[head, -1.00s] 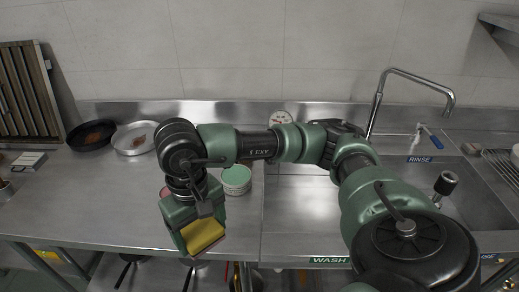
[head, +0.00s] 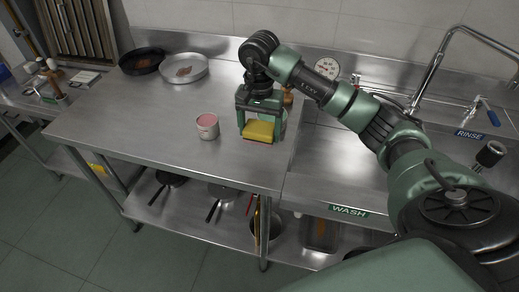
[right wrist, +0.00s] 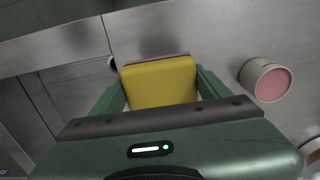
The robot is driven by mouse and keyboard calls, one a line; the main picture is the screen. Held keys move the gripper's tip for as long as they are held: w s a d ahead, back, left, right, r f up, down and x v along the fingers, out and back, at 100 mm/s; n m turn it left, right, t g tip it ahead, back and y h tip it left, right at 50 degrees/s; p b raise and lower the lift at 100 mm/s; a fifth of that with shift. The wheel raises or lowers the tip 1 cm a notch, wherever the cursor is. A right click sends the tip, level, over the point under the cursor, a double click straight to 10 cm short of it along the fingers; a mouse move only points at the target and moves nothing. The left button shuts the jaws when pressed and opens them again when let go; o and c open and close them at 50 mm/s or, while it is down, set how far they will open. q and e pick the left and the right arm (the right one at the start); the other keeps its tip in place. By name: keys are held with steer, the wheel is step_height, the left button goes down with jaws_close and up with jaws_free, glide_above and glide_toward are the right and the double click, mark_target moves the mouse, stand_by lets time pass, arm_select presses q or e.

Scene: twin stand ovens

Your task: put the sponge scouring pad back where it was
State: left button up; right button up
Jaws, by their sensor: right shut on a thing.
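The sponge scouring pad (head: 258,131) is a yellow block with a thin reddish-brown layer on one side. My right gripper (head: 259,126) is shut on it, with a green finger on each side. In the head view they are over the steel counter (head: 165,118), left of the sink unit. I cannot tell whether the pad touches the counter. In the right wrist view the pad (right wrist: 160,82) sits between the fingers (right wrist: 160,90), with the brown layer at its far edge. My left gripper is not in view.
A tin with a pink top (head: 207,126) stands left of the right gripper. A dark pan (head: 142,61) and a steel pan (head: 182,69) sit at the back. A dial scale (head: 327,68) stands behind the arm. The counter's front left is clear.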

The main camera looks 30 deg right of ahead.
mark_target(259, 159)
step_height(259, 159, down, 4)
steer(key=shift+p, duration=0.3)
steer(key=shift+f, duration=0.55)
step_height(259, 159, down, 3)
steer(key=shift+r+p, duration=0.2)
steer(key=shift+p, duration=0.25)
steer(key=shift+f, duration=0.4)
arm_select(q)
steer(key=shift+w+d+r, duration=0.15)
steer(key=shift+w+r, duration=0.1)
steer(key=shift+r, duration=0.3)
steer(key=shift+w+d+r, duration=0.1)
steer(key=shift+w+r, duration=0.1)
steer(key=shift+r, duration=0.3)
arm_select(e)
steer(key=shift+f, duration=0.2)
steer(key=o, duration=1.4)
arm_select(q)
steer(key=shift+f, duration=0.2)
arm_select(e)
steer(key=shift+o, duration=0.2)
